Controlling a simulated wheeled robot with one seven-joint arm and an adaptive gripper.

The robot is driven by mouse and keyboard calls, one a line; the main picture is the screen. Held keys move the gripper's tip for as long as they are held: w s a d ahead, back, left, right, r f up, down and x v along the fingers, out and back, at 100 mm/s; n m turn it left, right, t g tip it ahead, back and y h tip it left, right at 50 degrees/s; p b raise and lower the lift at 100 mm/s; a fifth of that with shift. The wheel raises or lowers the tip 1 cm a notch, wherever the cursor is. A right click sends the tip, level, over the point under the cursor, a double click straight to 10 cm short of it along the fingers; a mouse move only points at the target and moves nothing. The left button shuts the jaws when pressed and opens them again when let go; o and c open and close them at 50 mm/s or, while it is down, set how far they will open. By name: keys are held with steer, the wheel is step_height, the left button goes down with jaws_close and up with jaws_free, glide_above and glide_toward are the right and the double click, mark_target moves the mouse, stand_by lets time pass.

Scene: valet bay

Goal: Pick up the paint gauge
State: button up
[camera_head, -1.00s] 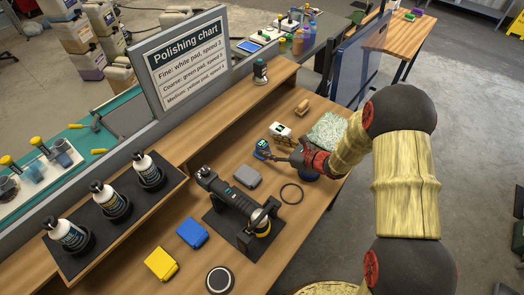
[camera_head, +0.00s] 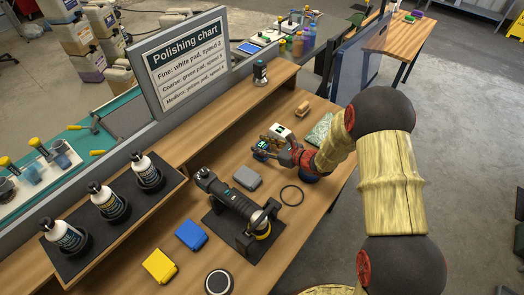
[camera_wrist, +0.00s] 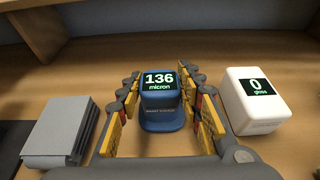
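The paint gauge (camera_wrist: 160,108) is a blue device with a dark screen reading "136 micron". It stands upright on the wooden bench, in the middle of the wrist view. In the head view it is small and partly hidden by my gripper (camera_head: 268,147). My gripper also shows in the wrist view (camera_wrist: 160,82), open, with one yellow-padded finger on each side of the gauge. Gaps show between the pads and the gauge, and it still rests on the bench.
A white gloss meter (camera_wrist: 254,100) reading "0" stands close to the right finger. Grey pads (camera_wrist: 62,132) lie to the left. A raised shelf (camera_head: 215,118) runs behind.

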steer(key=c, duration=0.9)
steer(key=shift+o, duration=0.2)
